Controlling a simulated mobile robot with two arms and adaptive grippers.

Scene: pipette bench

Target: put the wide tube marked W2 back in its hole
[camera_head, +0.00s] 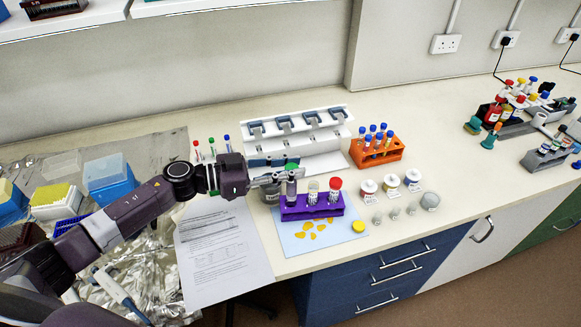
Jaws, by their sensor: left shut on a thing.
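My left gripper (287,176) is shut on a wide tube (291,188) with a green cap. The tube looks upright over the left end of the purple rack (312,212). Whether its lower end is inside a hole or just above it, I cannot tell. Its marking is too small to read. Two more wide tubes stand in the rack to its right, one with a pale cap (313,186) and one with a red cap (335,184). My right gripper is out of view.
The rack stands on a light blue mat (292,247) with orange pieces and a yellow lid (358,227). Behind are a white stand (318,142) and an orange tube rack (378,153). Small jars (391,183) stand to the right. A printed sheet (222,243) lies left.

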